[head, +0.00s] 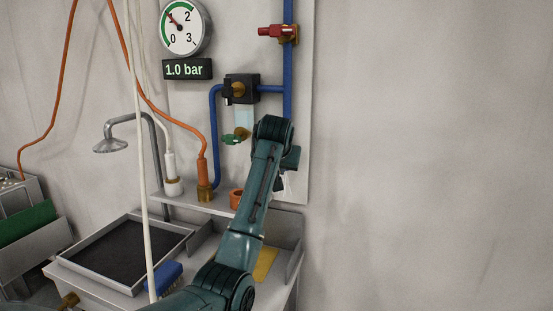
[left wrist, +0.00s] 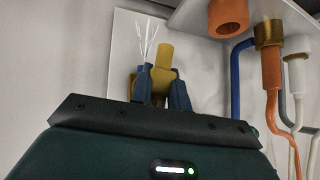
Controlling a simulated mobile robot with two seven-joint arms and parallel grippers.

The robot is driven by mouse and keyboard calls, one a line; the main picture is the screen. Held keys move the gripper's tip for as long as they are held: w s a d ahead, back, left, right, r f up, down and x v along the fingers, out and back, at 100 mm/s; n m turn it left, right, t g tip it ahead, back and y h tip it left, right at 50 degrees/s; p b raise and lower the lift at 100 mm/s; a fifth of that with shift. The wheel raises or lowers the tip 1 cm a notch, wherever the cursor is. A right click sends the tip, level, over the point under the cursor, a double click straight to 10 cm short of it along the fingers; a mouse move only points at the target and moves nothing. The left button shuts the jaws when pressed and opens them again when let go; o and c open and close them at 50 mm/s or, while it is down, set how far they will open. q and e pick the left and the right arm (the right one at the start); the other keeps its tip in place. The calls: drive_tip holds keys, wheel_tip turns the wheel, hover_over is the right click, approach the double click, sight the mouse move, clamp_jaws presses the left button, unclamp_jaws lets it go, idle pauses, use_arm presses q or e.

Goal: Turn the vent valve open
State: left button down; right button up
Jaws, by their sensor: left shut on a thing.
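My left gripper (head: 279,183) is at the lower part of the wall panel, mostly hidden behind my own arm in the head view. In the left wrist view my left gripper (left wrist: 158,88) has its two dark fingers shut on a brass-yellow piece (left wrist: 165,59), which I take to be the vent valve's handle. Thin white streaks fan out beside it. The valve's body and turn angle cannot be made out. The round gauge (head: 184,27) has its needle near 1, and the display (head: 187,69) reads 1.0 bar. My right gripper is not in view.
A red valve (head: 275,31) sits high on the blue pipe (head: 288,65), with a green valve (head: 234,138) lower left. Orange (head: 203,180) and white (head: 172,172) hose fittings stand on the shelf, near an orange cup (head: 236,198). The wall at right is clear.

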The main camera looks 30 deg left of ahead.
use_arm(q)
drive_tip(key=shift+r+h+p, duration=0.1)
drive_tip(key=shift+h+p, duration=0.2)
idle(0.4)
drive_tip(key=c, duration=1.3)
unclamp_jaws()
drive_tip(key=shift+c, duration=0.2)
drive_tip(key=b+v, duration=0.1)
drive_tip(key=v, duration=1.2)
drive_tip(key=shift+s, duration=0.1)
